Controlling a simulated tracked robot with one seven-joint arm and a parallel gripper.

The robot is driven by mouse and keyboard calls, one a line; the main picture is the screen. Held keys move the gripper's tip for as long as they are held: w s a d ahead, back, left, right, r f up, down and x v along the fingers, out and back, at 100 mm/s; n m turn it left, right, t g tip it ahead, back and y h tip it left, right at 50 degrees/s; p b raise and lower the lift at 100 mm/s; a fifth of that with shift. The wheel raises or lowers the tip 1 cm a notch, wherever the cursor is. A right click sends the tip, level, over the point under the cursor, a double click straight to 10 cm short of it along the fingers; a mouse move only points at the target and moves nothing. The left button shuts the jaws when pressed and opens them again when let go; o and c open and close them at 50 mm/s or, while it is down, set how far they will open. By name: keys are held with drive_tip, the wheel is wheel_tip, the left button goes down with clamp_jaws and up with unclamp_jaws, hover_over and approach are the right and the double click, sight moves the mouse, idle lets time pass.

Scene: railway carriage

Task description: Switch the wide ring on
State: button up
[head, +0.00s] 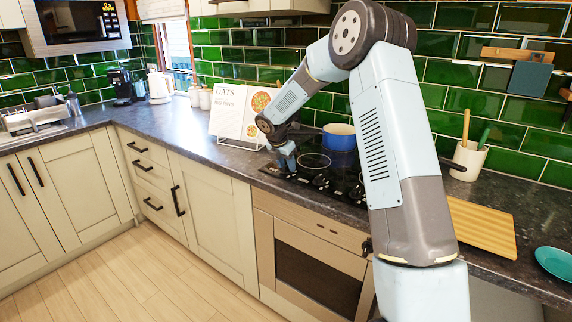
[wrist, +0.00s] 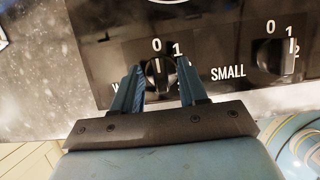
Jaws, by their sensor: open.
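The black hob (head: 301,183) is set in the dark worktop, with ring outlines and a row of knobs at its front. In the wrist view a dark knob (wrist: 160,77) sits under the marks 0 and 1; its white line appears to point at 0. The label at its left begins with "W"; the rest is hidden by a finger. My gripper (wrist: 159,67) is open, with one blue finger on each side of this knob and gaps visible. In the head view my gripper (head: 288,162) is low over the hob's left front.
Another knob (wrist: 274,57) labelled SMALL, marked 0, 1 and 2, is at the right. A blue pot (head: 339,137) stands at the hob's back. A recipe book (head: 229,109) stands behind my wrist, and a wooden board (head: 480,226) lies at right.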

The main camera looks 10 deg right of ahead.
drive_tip(key=shift+c, duration=0.3)
clamp_jaws()
